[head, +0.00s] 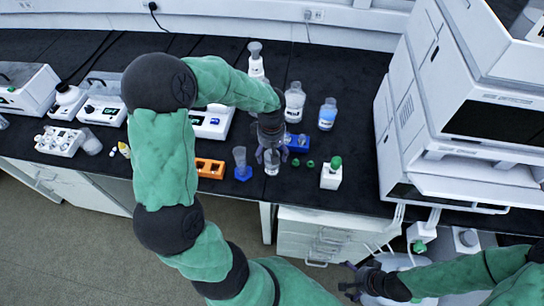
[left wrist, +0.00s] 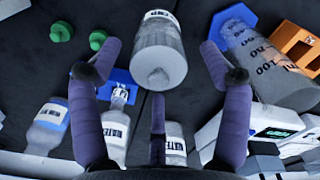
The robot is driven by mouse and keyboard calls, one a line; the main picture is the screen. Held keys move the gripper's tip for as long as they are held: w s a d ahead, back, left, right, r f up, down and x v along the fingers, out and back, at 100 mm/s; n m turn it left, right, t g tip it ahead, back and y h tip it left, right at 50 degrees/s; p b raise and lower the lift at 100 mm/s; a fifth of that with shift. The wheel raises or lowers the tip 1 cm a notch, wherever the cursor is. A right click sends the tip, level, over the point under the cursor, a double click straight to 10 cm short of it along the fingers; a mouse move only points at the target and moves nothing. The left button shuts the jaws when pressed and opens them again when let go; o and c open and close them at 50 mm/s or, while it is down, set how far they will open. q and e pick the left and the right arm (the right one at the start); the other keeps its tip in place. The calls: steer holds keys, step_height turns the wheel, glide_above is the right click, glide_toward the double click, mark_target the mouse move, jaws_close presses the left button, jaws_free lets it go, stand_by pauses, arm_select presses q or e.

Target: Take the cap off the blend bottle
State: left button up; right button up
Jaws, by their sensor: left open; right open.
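A clear bottle (head: 272,168) with a white label stands near the table's front edge. It shows large in the left wrist view (left wrist: 160,62); its label is too blurred to read surely, and I see no green cap on it. My left gripper (head: 270,150) is open above it, with purple fingers (left wrist: 160,47) spread on both sides of the bottle and gaps between. Two green caps (head: 296,163) (head: 310,163) lie on the table just right of the bottle; they also show in the left wrist view (left wrist: 97,40). My right gripper (head: 362,282) is open and empty, low in front of the table.
A graduated cylinder (head: 239,157) on a blue foot and an orange rack (head: 210,168) stand left of the bottle. A blue rack (head: 298,142) and labelled bottles (head: 327,115) stand behind. A white block (head: 331,178) with a green top and the large instrument stack (head: 410,130) are right.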

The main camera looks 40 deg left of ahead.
arm_select(q)
steer(key=c, duration=1)
steer(key=shift+r, duration=0.15)
